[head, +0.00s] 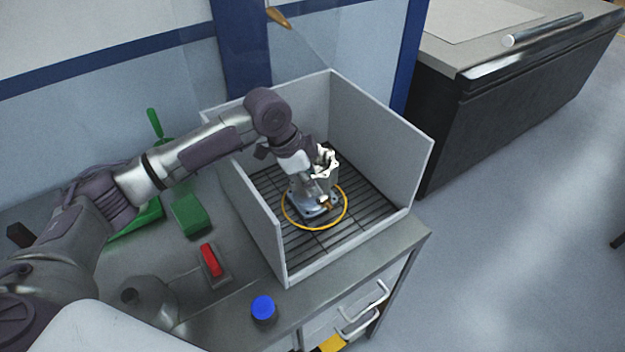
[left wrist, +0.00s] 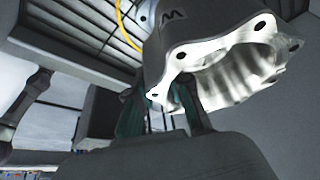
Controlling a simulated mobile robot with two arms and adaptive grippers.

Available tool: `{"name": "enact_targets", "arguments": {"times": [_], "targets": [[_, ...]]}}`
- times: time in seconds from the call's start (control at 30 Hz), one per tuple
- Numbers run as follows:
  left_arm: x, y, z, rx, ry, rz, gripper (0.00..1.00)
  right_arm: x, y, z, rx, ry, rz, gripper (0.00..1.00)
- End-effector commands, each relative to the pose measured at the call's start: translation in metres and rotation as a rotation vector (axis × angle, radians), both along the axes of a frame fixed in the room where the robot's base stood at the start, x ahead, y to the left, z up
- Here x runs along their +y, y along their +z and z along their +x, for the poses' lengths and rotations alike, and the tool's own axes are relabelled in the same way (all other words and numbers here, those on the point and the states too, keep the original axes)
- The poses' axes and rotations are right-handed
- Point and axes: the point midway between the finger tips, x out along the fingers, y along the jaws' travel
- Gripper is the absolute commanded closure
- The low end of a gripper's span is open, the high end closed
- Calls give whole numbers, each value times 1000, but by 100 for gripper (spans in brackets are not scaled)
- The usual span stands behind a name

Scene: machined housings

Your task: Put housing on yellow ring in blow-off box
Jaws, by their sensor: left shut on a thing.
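The housing (head: 324,178), a silvery machined casting with flanges and bolt holes, is in my left gripper (head: 316,172) inside the grey blow-off box (head: 383,128). It also fills the upper right of the left wrist view (left wrist: 215,50), with the two fingers shut on its edge. The yellow ring (head: 341,215) lies on the dark slatted floor of the box. The housing's lower part shows within the ring's outline in the head view; I cannot tell whether it touches the slats. A piece of the ring shows in the left wrist view (left wrist: 124,28). My right gripper is not in view.
The box has tall side walls and a low front edge. On the bench to its left are a green block (head: 190,214), a red-topped item (head: 211,260), a blue-capped container (head: 263,308) and a green dustpan (head: 140,217). A dark cabinet (head: 500,100) stands at right.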

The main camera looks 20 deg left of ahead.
Motion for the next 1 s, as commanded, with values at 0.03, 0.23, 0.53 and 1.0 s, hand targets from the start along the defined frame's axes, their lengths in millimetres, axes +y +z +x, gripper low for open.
{"name": "enact_targets", "arguments": {"times": [0.03,0.23,0.53,1.0], "targets": [[-1,1,1,-6,1,-3,100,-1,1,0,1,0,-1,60],[0,-1,0,0,0,0,56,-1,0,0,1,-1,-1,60],[1,2,0,-1,0,0,56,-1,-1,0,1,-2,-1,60],[30,81,-13,-3,0,0,56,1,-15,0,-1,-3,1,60]]}}
